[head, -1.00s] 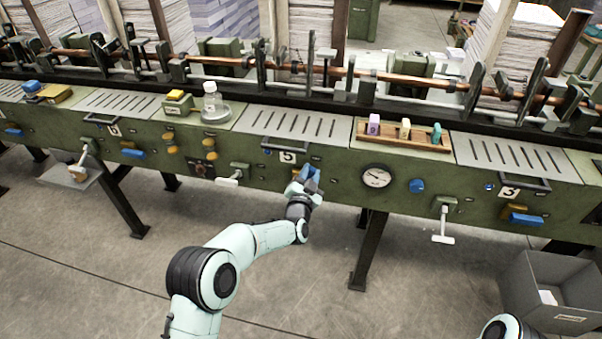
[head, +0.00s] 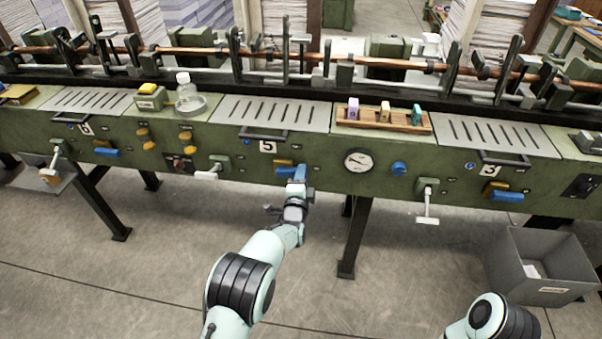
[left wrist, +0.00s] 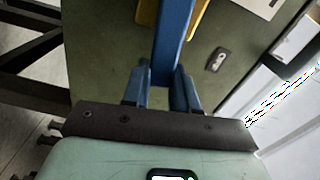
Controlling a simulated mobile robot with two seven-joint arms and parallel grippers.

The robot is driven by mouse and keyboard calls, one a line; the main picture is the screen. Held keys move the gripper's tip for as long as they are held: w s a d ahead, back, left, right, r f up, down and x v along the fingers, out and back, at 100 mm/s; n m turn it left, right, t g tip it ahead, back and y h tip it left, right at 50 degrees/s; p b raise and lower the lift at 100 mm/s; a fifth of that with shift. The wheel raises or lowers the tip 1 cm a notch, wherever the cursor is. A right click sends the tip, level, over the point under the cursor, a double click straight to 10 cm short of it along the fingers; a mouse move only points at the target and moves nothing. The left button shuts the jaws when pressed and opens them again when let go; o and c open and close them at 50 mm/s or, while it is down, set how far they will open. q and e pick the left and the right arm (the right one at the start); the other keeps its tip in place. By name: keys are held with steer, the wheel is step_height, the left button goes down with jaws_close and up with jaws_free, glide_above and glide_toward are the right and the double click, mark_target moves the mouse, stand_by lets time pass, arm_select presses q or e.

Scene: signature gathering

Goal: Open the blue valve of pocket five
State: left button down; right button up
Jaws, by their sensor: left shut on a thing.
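The plate "5" (head: 267,146) marks pocket five on the green machine front. Its blue valve (head: 284,172) is a flat bar lying roughly level below the plate, under a yellow handle (head: 283,162). My left gripper (head: 298,177) is at the bar's right end, reaching up from below. In the left wrist view the blue valve (left wrist: 174,40) runs between the two fingers of my left gripper (left wrist: 163,75), which are shut on it. My right gripper is out of view.
A white-handled lever (head: 207,174) is left of pocket five. A dial gauge (head: 358,161) and a blue knob (head: 399,168) are to the right. Pocket three's blue valve (head: 507,196) is farther right. A grey bin (head: 545,260) stands on the floor. The floor before the machine is clear.

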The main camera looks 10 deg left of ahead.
arm_select(q)
steer(key=shift+f+m, duration=0.55)
steer(key=shift+m, duration=0.35)
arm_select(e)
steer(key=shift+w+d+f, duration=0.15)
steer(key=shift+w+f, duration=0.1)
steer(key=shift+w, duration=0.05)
arm_select(q)
steer(key=c, duration=0.9)
jaws_free()
steer(key=shift+s, duration=0.1)
steer(key=s, duration=0.8)
steer(key=s+p, duration=0.1)
steer(key=s, duration=0.4)
steer(key=shift+s+a, duration=0.1)
steer(key=shift+a, duration=0.15)
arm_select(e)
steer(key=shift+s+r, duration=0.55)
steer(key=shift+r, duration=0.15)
arm_select(q)
steer(key=shift+f, duration=0.15)
